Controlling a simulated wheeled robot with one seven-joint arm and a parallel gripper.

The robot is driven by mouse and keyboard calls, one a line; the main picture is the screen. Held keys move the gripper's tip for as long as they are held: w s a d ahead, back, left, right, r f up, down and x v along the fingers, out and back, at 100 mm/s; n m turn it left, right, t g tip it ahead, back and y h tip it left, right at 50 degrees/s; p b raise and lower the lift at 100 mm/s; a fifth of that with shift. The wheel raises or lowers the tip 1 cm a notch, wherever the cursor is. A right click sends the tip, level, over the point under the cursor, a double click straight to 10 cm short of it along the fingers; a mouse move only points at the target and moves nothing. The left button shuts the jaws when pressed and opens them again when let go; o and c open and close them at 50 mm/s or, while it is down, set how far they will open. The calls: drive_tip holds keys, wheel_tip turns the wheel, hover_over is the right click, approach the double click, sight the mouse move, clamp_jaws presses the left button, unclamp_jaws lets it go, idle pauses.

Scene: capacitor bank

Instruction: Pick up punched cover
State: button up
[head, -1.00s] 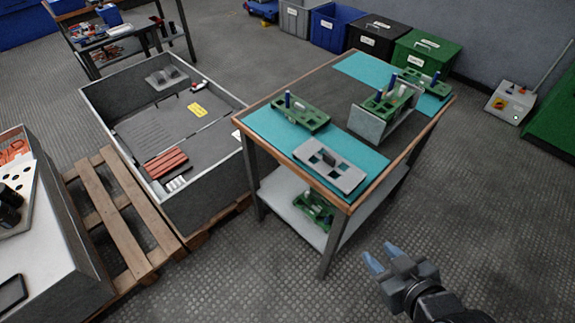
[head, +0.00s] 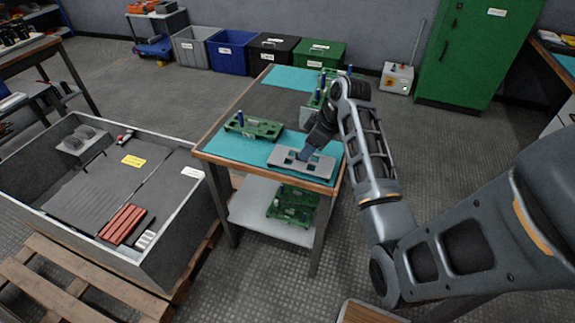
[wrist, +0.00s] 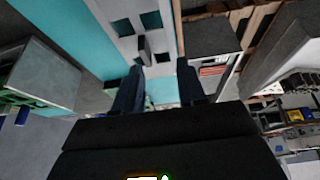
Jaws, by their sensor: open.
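The punched cover (head: 298,166) is a flat grey plate with square holes, lying on the teal mat (head: 238,148) at the near edge of the table. My gripper (head: 303,156) is just above the cover, and its fingers hide part of it. In the wrist view the cover (wrist: 128,12) shows beyond the fingertips with a small raised grey block on it. My gripper (wrist: 158,72) is open there, with one finger on each side and nothing clearly held between them. Whether the fingers touch the cover cannot be told.
A green fixture (head: 253,127) with a blue peg stands left of the cover. Another fixture with a grey plate (head: 306,117) stands behind my arm. A lower shelf (head: 250,212) holds green parts. A large grey bin (head: 185,225) on a pallet stands left of the table.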

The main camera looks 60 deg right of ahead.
drive_tip(key=shift+w+d+f+p, duration=0.1)
drive_tip(key=shift+w+d+f, duration=0.25)
drive_tip(key=shift+f, duration=0.45)
drive_tip(key=shift+w+d+f+p, duration=0.15)
drive_tip(key=shift+w+d+f, duration=0.25)
drive_tip(key=shift+f, duration=0.4)
drive_tip(key=shift+w+d+f+p, duration=0.1)
drive_tip(key=shift+w+d+f, duration=0.25)
drive_tip(key=shift+f, duration=0.45)
clamp_jaws()
